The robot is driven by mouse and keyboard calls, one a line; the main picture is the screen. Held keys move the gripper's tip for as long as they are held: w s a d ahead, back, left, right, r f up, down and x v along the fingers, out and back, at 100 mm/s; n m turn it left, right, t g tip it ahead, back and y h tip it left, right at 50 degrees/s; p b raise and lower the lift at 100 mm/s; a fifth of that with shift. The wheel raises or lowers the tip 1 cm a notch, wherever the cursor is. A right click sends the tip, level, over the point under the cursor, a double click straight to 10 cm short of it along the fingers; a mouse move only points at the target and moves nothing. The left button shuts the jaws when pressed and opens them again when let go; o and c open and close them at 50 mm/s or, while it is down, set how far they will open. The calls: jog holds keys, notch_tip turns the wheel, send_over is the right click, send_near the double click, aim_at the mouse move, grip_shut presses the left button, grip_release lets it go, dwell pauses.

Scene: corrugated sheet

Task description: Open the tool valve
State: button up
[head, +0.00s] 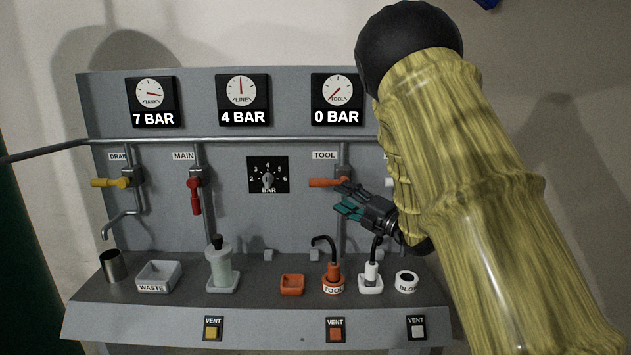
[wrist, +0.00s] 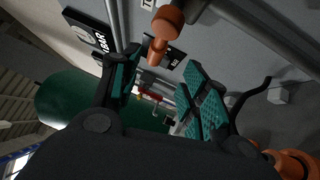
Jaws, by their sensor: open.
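The tool valve has an orange lever handle (head: 325,183) under the TOOL label, lying level and pointing left. In the wrist view the orange handle (wrist: 157,48) is at the top, close to the tip of one finger. My gripper (head: 346,200) is open and empty, just below and right of the handle. Its teal-padded fingers also show in the wrist view (wrist: 164,68). I cannot tell whether a finger touches the handle. The tool gauge (head: 337,91) reads 0 BAR. My arm covers the board's right side.
The red MAIN handle (head: 194,195) hangs down; the yellow DRAIN handle (head: 110,182) lies level. The regulator dial (head: 268,177) is left of the tool valve. The tank gauge (head: 153,92) reads 7 BAR, the line gauge (head: 242,90) 4 BAR. Hooked fittings (head: 333,271) stand on the shelf below.

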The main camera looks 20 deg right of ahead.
aim_at(324, 184)
jog(key=p+x, duration=0.1)
jog(key=x, duration=0.5)
jog(key=p+x, duration=0.1)
jog(key=x, duration=0.2)
jog(key=shift+s+a+r+p, duration=0.15)
jog(key=shift+a+r+p, duration=0.05)
jog(key=shift+r+p, duration=0.15)
jog(key=shift+w+a+f, duration=0.1)
jog(key=shift+w+a, duration=0.2)
jog(key=shift+w, duration=0.25)
jog(key=shift+c, duration=0.2)
grip_shut()
